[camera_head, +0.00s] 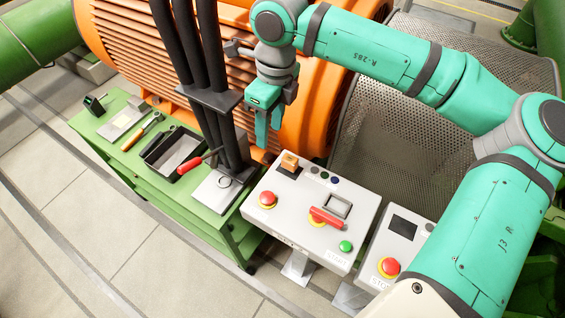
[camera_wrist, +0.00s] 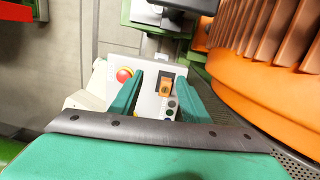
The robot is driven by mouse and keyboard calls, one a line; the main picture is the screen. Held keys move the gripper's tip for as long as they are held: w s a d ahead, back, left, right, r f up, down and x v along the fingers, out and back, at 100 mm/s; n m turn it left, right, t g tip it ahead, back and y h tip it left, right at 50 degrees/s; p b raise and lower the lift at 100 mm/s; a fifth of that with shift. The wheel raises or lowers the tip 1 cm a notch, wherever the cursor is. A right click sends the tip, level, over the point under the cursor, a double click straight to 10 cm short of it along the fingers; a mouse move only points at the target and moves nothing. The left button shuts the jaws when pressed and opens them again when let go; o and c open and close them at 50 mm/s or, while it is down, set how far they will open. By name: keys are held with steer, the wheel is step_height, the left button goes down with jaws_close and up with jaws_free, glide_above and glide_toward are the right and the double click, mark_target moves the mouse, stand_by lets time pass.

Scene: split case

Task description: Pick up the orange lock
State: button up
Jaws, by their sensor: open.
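The orange lock (camera_head: 290,162) is a small orange block at the upper left corner of a pale control box (camera_head: 283,226). In the wrist view the orange lock (camera_wrist: 166,85) sits on a dark patch of the box, between my two finger tips in the picture and nearer the right one. My gripper (camera_head: 268,134) is open and empty, above and a little to the left of the lock in the head view. Its two teal fingers also show in the wrist view (camera_wrist: 157,100). The lock looks apart from both fingers.
The box also carries a red button (camera_head: 268,199), a red-handled switch (camera_head: 326,217) and a green button (camera_head: 345,246). Thick black cables (camera_head: 203,75) rise close to the left of my gripper. An orange motor (camera_head: 125,50) stands behind. A green cart (camera_head: 125,165) holds tools.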

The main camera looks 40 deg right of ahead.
steer(key=shift+g+h, duration=0.3)
steer(key=shift+h, duration=0.2)
steer(key=s+d, duration=0.2)
steer(key=d, duration=0.1)
steer(key=shift+s+d+f, duration=0.2)
steer(key=shift+s+f, duration=0.15)
steer(key=shift+s, duration=0.05)
glide_above(290, 158)
steer(key=f, duration=0.4)
steer(key=shift+w+d+f, duration=0.1)
steer(key=shift+w+f, duration=0.1)
steer(key=shift+f, duration=0.05)
steer(key=shift+s+f, duration=0.15)
steer(key=shift+f, duration=1.4)
steer(key=shift+s+f, duration=0.1)
steer(key=shift+f, duration=1.45)
steer(key=shift+c, duration=0.7)
jaws_close()
